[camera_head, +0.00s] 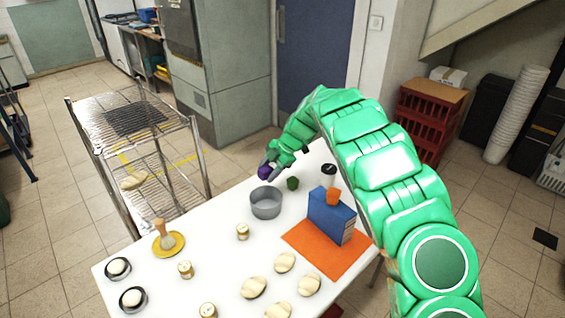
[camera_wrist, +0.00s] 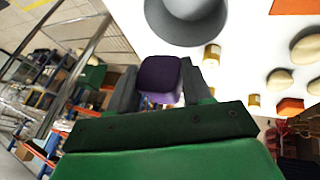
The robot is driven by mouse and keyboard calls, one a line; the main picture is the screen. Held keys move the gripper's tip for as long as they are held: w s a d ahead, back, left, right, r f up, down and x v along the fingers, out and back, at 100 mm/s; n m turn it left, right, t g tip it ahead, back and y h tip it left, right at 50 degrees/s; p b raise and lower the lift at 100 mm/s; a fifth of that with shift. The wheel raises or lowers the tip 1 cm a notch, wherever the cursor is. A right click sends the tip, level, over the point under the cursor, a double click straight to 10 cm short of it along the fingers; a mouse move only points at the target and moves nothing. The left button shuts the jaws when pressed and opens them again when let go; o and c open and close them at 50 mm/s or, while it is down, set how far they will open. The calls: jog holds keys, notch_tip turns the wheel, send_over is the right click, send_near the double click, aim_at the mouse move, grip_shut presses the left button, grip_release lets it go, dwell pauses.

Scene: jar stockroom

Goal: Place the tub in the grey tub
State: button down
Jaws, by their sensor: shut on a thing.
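A small purple tub (camera_head: 265,171) is held between the fingers of my gripper (camera_head: 269,167), above the far left part of the white table. In the wrist view the purple tub (camera_wrist: 161,80) sits between the two dark fingers. The grey tub (camera_head: 265,203) is a round, open container standing on the table just below and in front of my gripper. It looks empty. In the wrist view the grey tub (camera_wrist: 188,18) shows partly at the top edge, beyond the purple tub and apart from it.
A dark green item (camera_head: 292,183) stands right of the grey tub. A blue box (camera_head: 331,216) stands on an orange mat (camera_head: 305,249). Small jars (camera_head: 243,231), pale rounded pieces (camera_head: 284,262) and a brush on a yellow dish (camera_head: 168,252) lie nearer. A wire rack (camera_head: 140,130) stands left.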

aim_at(269, 193)
jog(key=shift+s+a+f, duration=0.1)
jog(key=shift+a+f, duration=0.05)
jog(key=shift+f, duration=5.3)
jog(key=shift+c, duration=2)
grip_release()
notch_tip(269, 193, up, 7)
